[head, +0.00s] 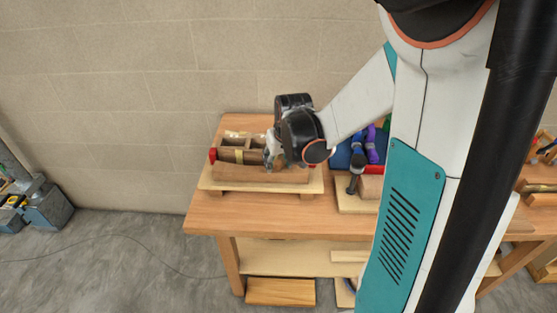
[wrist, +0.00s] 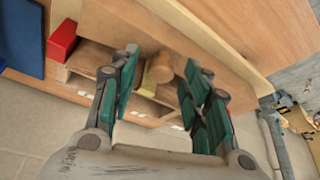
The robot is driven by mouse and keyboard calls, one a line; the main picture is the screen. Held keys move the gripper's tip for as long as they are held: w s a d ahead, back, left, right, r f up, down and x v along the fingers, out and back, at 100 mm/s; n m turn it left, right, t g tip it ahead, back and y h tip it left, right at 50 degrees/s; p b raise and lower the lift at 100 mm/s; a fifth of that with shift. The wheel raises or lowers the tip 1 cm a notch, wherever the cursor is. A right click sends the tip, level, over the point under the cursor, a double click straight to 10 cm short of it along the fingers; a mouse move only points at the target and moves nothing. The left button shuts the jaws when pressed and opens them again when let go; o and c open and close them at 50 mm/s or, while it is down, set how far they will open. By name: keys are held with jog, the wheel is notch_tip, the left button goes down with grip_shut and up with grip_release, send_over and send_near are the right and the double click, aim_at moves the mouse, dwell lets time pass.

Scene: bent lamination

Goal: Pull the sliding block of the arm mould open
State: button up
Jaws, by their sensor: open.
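The arm mould is a wooden assembly on a pale board (head: 205,184) on the bench. Its long front block (head: 240,173) runs along the near side, and a wooden block also shows in the wrist view (wrist: 165,30). A short round wooden knob (wrist: 189,69) stands out there, beside a yellow piece (wrist: 160,69). I cannot tell for sure which part is the sliding block. My gripper (head: 270,152) is over the right half of the mould and hides part of it. In the wrist view my gripper (wrist: 158,62) is open, with the knob near its right finger.
Red pieces show at the mould's left end (head: 213,155) and in the wrist view (wrist: 62,40). Clamps with blue and purple handles (head: 371,143) stand close to the right. The wooden bench (head: 215,217) is clear at its front left. A wall (head: 120,110) rises behind.

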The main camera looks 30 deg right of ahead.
jog(key=v, duration=0.7)
jog(key=shift+r, duration=0.2)
jog(key=shift+s, duration=0.15)
